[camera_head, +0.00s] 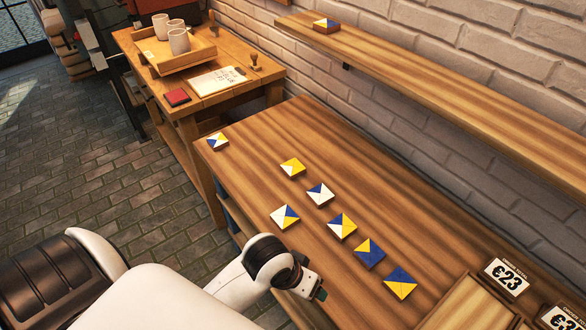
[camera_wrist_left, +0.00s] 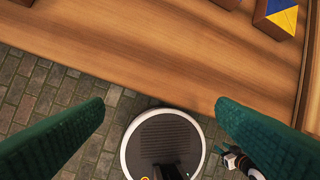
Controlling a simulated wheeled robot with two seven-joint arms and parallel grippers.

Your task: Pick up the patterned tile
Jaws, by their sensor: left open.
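Several square tiles with triangle patterns in blue, yellow and white lie on the wooden table (camera_head: 265,145). They include a tile near the far left corner (camera_head: 217,141), a white, blue and yellow tile near the front edge (camera_head: 285,216), and a blue-and-yellow tile nearest me (camera_head: 400,283). A similar patterned tile (camera_head: 326,25) lies on the wall shelf. My left gripper (camera_head: 316,291) is at the table's front edge, apart from the tiles. The left wrist view shows its green fingers (camera_wrist_left: 160,125) spread and empty, and a blue-and-yellow tile (camera_wrist_left: 281,14) at top right.
A wooden shelf (camera_head: 440,92) runs along the brick wall. A side table (camera_head: 212,103) at the back left holds a tray (camera_head: 195,57) with cups and a red pad (camera_head: 177,97). A framed board and a price sign (camera_head: 507,277) occupy the table's near right. The table's back strip is clear.

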